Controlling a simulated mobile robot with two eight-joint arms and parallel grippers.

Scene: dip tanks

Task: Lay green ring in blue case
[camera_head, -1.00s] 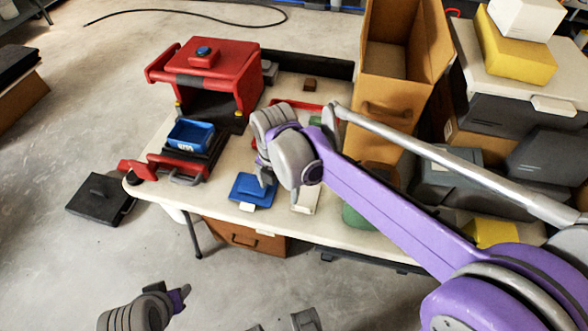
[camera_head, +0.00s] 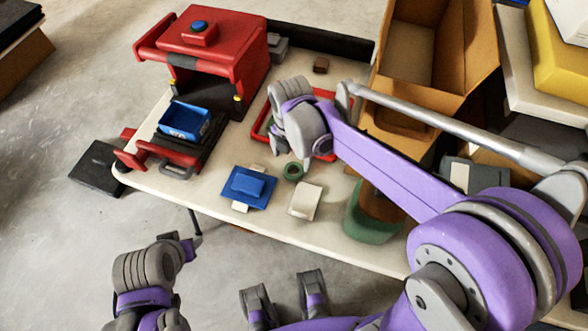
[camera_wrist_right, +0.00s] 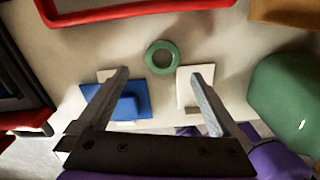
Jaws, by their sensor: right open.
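A green ring (camera_head: 286,171) lies flat on the white table near a cream block. In the right wrist view the green ring (camera_wrist_right: 148,58) is just beyond and between my right gripper's fingertips (camera_wrist_right: 160,76). A flat blue piece with a raised middle (camera_head: 248,187) lies on the table, left of the ring. My left gripper (camera_head: 186,248) is low at the left, its jaws unclear.
The red machine (camera_head: 228,58) stands at the left of the table (camera_head: 213,194). A red-rimmed tray (camera_head: 261,118) lies behind the ring, partly hidden by my arm. The cream block (camera_head: 306,201) and a green container (camera_head: 366,226) are at right. A tall cardboard box (camera_head: 445,45) stands behind.

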